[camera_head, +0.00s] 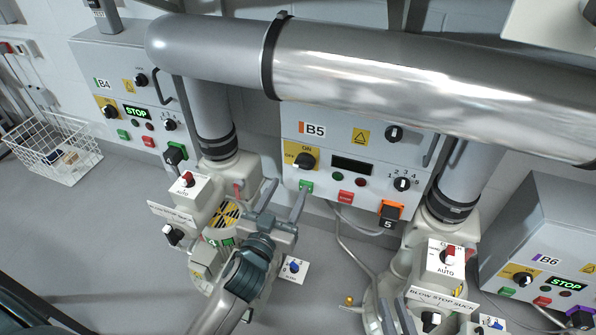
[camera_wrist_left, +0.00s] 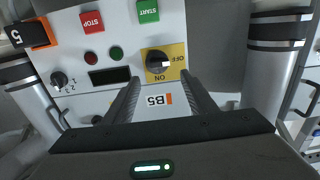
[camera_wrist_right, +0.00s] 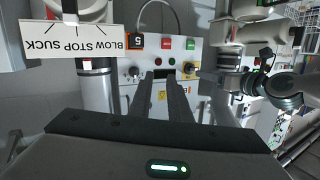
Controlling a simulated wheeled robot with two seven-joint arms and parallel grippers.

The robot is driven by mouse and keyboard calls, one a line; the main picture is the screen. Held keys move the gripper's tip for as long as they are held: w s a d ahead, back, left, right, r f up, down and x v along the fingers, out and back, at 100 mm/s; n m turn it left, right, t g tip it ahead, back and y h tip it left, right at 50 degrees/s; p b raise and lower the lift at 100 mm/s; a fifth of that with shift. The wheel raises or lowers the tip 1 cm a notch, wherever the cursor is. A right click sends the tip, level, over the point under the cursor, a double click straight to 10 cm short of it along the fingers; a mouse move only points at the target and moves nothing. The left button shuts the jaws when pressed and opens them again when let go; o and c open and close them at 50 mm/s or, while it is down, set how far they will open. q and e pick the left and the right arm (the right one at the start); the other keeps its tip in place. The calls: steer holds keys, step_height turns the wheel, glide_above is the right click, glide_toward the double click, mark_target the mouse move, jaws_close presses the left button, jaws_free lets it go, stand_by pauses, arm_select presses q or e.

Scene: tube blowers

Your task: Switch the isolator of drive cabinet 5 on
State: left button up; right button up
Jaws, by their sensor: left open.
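Cabinet B5 (camera_head: 345,150) carries a black isolator knob (camera_head: 306,161) on a yellow plate, also in the left wrist view (camera_wrist_left: 157,61). Its white mark points to OFF; ON is a quarter turn away. The cabinet's display (camera_head: 351,165) is dark. My left gripper (camera_head: 282,189) is open and empty, just short of the panel. In the left wrist view the knob lies beyond and between its fingertips (camera_wrist_left: 161,82), apart from them. My right gripper (camera_head: 395,304) is low at the bottom of the head view. Its fingers (camera_wrist_right: 165,78) are apart and empty, farther from B5.
A large metal pipe (camera_head: 400,80) crosses above B5. A blower with a label (camera_head: 225,213) stands below left, another with a BLOW STOP SUCK label (camera_head: 443,299) to the right. An orange-framed 5 tag (camera_head: 389,212) hangs at B5's lower right. Cabinets B4 (camera_head: 120,85) and B6 (camera_head: 545,250) flank it.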

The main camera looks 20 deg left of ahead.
mark_target(301, 166)
arm_select(q)
steer(key=w, duration=0.6)
steer(key=shift+w+d+b, duration=0.1)
steer(key=shift+w+b, duration=0.15)
steer(key=shift+b, duration=0.05)
steer(key=shift+w, duration=0.75)
arm_select(e)
steer(key=shift+a+r+t+y, duration=0.15)
steer(key=shift+r+t, duration=0.2)
steer(key=shift+r, duration=0.3)
steer(key=shift+a+r+t+y, duration=0.15)
steer(key=shift+r+t, duration=0.2)
steer(key=shift+r, duration=0.3)
arm_select(q)
steer(key=c, duration=1)
